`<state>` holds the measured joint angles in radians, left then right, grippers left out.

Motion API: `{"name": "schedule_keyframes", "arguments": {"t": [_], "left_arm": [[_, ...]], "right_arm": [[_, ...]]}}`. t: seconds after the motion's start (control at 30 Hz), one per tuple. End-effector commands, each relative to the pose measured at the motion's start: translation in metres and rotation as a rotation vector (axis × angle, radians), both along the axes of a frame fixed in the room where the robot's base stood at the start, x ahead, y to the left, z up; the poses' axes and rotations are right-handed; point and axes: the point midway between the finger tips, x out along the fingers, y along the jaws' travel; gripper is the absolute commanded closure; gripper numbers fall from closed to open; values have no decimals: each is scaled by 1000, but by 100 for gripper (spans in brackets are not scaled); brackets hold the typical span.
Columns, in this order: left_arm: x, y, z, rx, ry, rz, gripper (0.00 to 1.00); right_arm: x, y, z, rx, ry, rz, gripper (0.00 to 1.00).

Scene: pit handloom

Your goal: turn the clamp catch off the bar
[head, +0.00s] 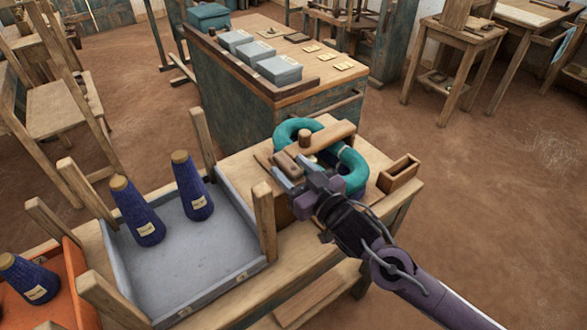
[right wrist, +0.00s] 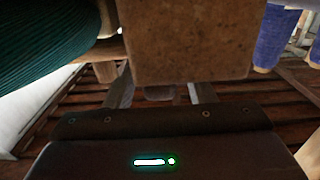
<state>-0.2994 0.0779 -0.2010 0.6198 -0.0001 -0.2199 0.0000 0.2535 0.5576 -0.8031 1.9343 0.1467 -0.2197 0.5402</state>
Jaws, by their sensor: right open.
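A teal hank of yarn (head: 291,130) lies on a small wooden bench, with a wooden bar (head: 332,135) across it. A round wooden knob stands on the bar. A brown block (head: 286,163), seemingly the clamp catch, is beside the bar's near end. My right gripper (head: 294,174) is open at this block. In the right wrist view, the block (right wrist: 188,40) fills the upper middle, in front of my spread fingers (right wrist: 160,92). I cannot tell whether they touch it. The yarn (right wrist: 45,35) shows at upper left. My left gripper is not in view.
A small open wooden box (head: 399,174) sits right of the yarn. A grey tray (head: 190,258) with upright posts holds blue yarn cones (head: 191,186) at left. An orange tray (head: 76,272) is farther left. A cabinet (head: 232,80) with grey boxes stands behind.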

Motion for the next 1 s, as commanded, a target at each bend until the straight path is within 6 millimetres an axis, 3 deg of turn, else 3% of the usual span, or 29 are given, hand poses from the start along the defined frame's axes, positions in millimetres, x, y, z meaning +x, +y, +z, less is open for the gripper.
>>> {"name": "schedule_keyframes", "arguments": {"t": [0.13, 0.47, 0.77, 1.0], "left_arm": [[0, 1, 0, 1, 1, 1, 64], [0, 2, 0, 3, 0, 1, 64], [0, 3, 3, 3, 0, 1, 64], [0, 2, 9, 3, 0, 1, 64]], "right_arm": [[0, 0, 0, -1, 1, 0, 51], [0, 0, 0, -1, 1, 0, 94], [0, -2, 0, -3, -1, 33, 96], [1, -2, 1, -4, 0, 166, 96]]}}
